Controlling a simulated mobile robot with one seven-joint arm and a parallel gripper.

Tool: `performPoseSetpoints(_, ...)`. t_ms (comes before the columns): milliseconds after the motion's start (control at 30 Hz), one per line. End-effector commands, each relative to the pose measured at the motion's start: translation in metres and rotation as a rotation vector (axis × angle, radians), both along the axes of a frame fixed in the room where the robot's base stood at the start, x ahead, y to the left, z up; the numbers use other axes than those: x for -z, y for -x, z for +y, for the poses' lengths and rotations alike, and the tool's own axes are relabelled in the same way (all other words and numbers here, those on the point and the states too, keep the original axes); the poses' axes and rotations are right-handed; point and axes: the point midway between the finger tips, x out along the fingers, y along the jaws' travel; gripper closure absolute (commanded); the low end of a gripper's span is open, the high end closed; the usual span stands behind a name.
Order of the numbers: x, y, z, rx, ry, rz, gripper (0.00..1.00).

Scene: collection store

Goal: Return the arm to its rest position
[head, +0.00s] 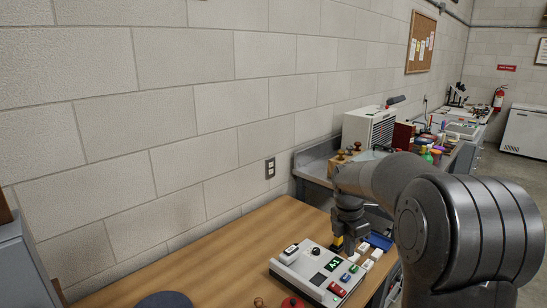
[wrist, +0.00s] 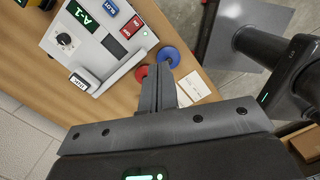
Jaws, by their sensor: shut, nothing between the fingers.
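My arm reaches in from the right of the head view, bent over the wooden table (head: 215,255). My gripper (head: 349,238) is at the table's right part, just behind the control box. In the wrist view my gripper (wrist: 159,70) has its two fingers together, with nothing held. The light grey control box (head: 310,272) has a green display, a black knob and coloured buttons. It also shows in the wrist view (wrist: 92,50), beside the fingers.
A blue round piece (wrist: 168,56) and a red one (wrist: 140,74) lie close to the fingertips. A cluttered bench (head: 315,160) runs along the wall behind. The table's left middle is clear, with a dark round object (head: 165,300) at the front.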

Motion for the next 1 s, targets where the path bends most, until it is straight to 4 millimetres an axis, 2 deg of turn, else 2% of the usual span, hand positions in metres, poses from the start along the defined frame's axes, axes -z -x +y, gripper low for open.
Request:
performPoseSetpoints(33, -0.013, 0.014, 0.006, 0.071, 0.002, -0.032, 1.00)
performPoseSetpoints(200, -0.045, 0.058, 0.020, 0.354, -0.016, -0.137, 1.00)
performPoseSetpoints(500, -0.080, 0.141, 0.041, 0.856, -0.115, -0.306, 1.00)
performPoseSetpoints(733, -0.087, 0.204, 0.053, 1.240, -0.251, -0.402, 1.00)
performPoseSetpoints(1000, -0.077, 0.269, 0.062, 1.659, -0.451, -0.444, 1.00)
